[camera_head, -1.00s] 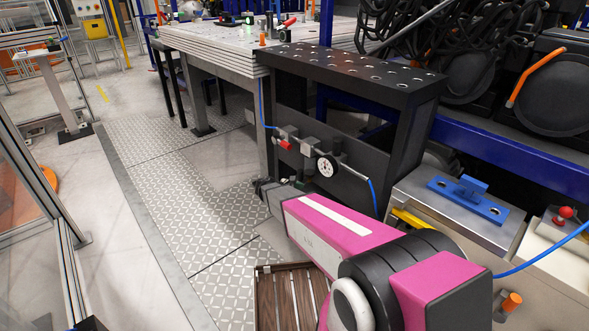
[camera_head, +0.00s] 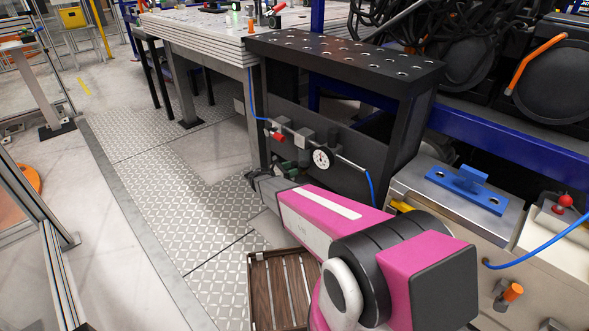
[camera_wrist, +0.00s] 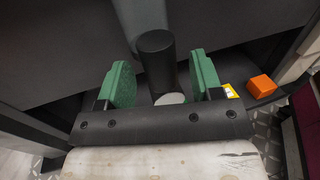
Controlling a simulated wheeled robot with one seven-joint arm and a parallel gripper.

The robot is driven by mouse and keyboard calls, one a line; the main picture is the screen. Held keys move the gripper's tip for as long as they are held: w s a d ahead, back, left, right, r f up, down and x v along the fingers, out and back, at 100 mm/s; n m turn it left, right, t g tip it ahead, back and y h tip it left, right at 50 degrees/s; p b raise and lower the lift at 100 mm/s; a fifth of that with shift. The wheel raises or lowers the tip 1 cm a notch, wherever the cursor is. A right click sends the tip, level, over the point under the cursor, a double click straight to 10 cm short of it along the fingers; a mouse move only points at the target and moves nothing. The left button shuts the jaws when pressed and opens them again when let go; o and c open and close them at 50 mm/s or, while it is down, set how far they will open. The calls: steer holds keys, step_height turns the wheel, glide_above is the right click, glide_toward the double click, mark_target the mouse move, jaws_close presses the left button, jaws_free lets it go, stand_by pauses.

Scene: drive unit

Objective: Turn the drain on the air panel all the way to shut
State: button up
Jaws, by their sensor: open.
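The air panel (camera_head: 358,170) is a dark frame in the middle of the head view. It carries a line of grey fittings (camera_head: 304,138), a red part (camera_head: 277,137) and a round white gauge (camera_head: 322,158). My gripper (camera_head: 285,168) is low under these fittings, mostly hidden behind my pink arm. In the wrist view my gripper (camera_wrist: 158,82) is open, with green pads on either side of a dark upright cylinder (camera_wrist: 157,58). A pale round piece (camera_wrist: 170,99) shows below the cylinder. I cannot tell which part is the drain or how it is turned.
Blue hoses (camera_head: 370,187) run from the panel. A slatted wooden crate (camera_head: 253,290) stands on the floor below my arm. A bench with a blue fixture (camera_head: 468,190) is at right. An orange block (camera_wrist: 262,86) is right of the fingers.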

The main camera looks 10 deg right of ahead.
steer(key=shift+x, duration=1.15)
jaws_close()
steer(key=shift+s, duration=0.1)
steer(key=s+d+f+m+t+y, duration=0.2)
steer(key=s+f+m+y, duration=0.2)
steer(key=m, duration=1.1)
steer(key=shift+d+f+t+y, duration=0.3)
steer(key=shift+f, duration=0.15)
steer(key=shift+w, duration=0.1)
